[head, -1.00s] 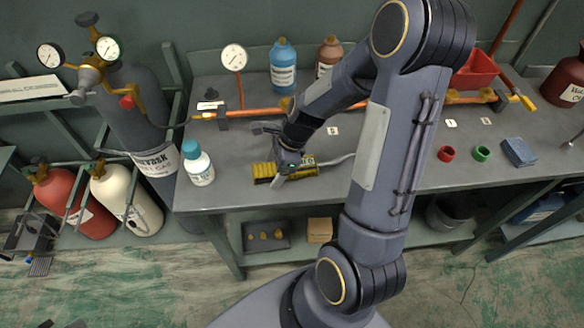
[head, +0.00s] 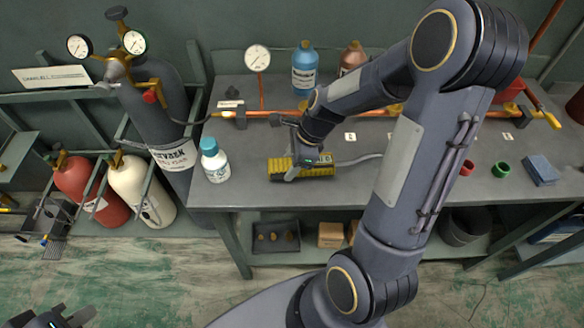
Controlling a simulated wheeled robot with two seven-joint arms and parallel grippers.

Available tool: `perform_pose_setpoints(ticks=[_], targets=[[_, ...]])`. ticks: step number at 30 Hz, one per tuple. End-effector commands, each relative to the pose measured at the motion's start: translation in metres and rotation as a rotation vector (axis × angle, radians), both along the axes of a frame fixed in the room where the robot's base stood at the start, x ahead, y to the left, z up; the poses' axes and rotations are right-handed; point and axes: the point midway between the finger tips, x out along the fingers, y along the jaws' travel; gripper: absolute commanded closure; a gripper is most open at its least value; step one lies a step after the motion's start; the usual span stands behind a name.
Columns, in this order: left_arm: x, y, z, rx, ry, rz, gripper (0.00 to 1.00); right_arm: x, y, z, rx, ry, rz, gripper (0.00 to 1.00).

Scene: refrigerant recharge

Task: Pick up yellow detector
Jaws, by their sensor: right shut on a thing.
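The yellow detector (head: 319,171) lies on the grey workbench (head: 385,190), with a grey cable running off to its right. My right gripper (head: 293,173) reaches down over it from above and is shut on its body. The gripper and wrist hide part of the detector's middle and top. I cannot see any gap between the detector and the bench. My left gripper (head: 55,319) shows at the bottom left edge, far from the bench. Its fingers look apart and empty, and its lower part is cut off.
A white bottle with a teal cap (head: 214,162) stands left of the detector. A copper pipe (head: 268,113) runs behind it, with a gauge (head: 257,58) above. Red (head: 467,167) and green (head: 501,169) rings and a blue pad (head: 540,170) lie to the right. Gas cylinders (head: 140,190) stand at left.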

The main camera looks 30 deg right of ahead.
Motion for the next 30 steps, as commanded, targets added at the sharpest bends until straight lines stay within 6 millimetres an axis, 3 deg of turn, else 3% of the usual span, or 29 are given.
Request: perform_pose_setpoints(ticks=[8, 12, 18, 23, 30], targets=[[0.0, 0.0, 0.008, 0.0, 0.0, 0.0, 1.0, -0.054, -0.008, 0.069, -0.002, -0.01, -0.002, 0.75], [0.0, 0.0, 0.006, 0.0, 0.0, 0.0, 1.0, -0.089, -0.012, 0.08, -0.001, -0.007, -0.004, 0.75], [0.0, 0.0, 0.006, 0.0, 0.0, 0.0, 1.0, -0.123, -0.017, 0.095, -0.001, -0.005, -0.004, 0.75], [0.0, 0.0, 0.009, 0.0, 0.0, 0.0, 1.0, -0.135, -0.018, 0.102, -0.001, -0.002, -0.001, 0.75], [0.0, 0.0, 0.029, 0.0, 0.0, 0.0, 1.0, -0.139, -0.018, 0.123, -0.001, -0.001, 0.001, 0.75]])
